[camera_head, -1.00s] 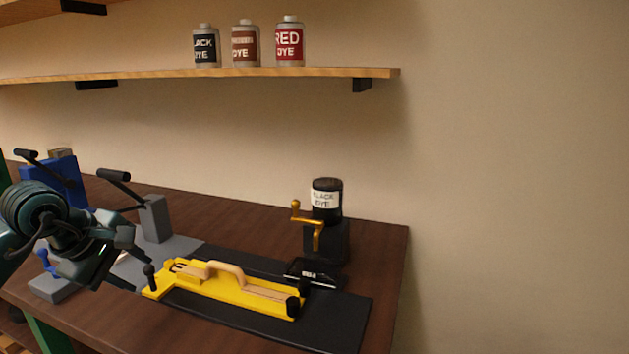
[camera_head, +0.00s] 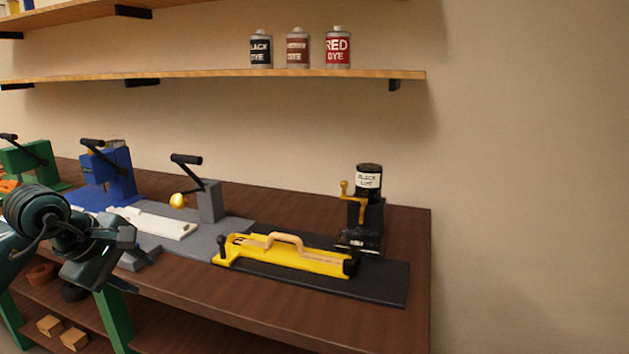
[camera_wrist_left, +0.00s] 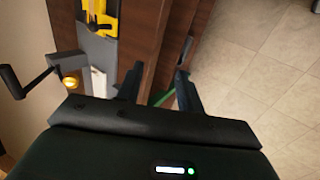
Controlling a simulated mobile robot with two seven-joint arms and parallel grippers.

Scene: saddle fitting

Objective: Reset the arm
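My left arm comes in from the left in the head view. My left gripper (camera_head: 125,270) is in front of the bench's front edge, left of the yellow fixture (camera_head: 290,259) and apart from it. In the left wrist view, the two fingers of the left gripper (camera_wrist_left: 160,76) stand apart with nothing between them, so it is open and empty. The yellow fixture holds a tan strap-like piece (camera_head: 285,239) and has a black knob at its left end. My right gripper is not in view.
The bench (camera_head: 215,289) carries a black-dye dispenser (camera_head: 367,212), a grey lever press (camera_head: 209,203), a blue press (camera_head: 112,177) and a green press (camera_head: 28,163). A white bar (camera_head: 165,224) lies near the grey press. Dye bottles (camera_head: 298,49) stand on the shelf above.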

